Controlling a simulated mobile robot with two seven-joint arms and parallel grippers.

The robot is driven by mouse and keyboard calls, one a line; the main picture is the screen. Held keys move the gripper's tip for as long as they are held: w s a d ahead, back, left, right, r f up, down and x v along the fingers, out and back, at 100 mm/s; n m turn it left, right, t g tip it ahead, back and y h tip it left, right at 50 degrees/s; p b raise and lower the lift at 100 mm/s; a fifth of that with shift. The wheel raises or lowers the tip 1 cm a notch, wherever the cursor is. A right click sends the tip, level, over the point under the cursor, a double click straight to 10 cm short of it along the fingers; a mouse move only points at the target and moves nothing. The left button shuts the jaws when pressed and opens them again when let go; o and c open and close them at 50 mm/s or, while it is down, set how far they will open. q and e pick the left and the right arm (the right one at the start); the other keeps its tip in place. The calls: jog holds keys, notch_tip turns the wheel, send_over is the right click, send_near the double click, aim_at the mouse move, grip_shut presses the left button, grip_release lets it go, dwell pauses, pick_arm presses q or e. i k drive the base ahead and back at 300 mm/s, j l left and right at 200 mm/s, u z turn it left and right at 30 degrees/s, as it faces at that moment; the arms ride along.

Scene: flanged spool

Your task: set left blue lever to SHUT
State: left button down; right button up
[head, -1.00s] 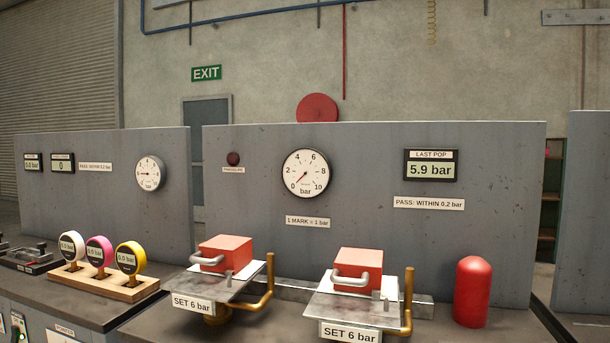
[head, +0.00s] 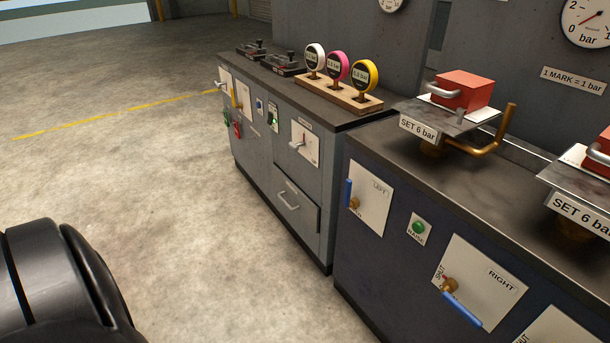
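The left blue lever (head: 349,193) is on the front of the dark blue cabinet, on a white plate (head: 372,201) marked LEFT. Its blue handle stands about upright from a brass pivot at the plate's lower left. The small position marks on this plate are too small or hidden to read. The right blue lever (head: 462,310), on a plate marked RIGHT (head: 500,277), slants down to the right from its brass pivot; SHUT is written beside that pivot. Neither gripper is in view.
A green RAISE button (head: 418,227) sits between the two lever plates. Weighted platforms marked SET 6 bar (head: 440,116) stand on the counter above. A grey cabinet (head: 290,195) with a drawer adjoins on the left. The concrete floor (head: 150,190) before the cabinets is clear.

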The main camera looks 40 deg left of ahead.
aim_at(352, 203)
jog(key=j+u, duration=0.15)
jog(key=u, duration=0.8)
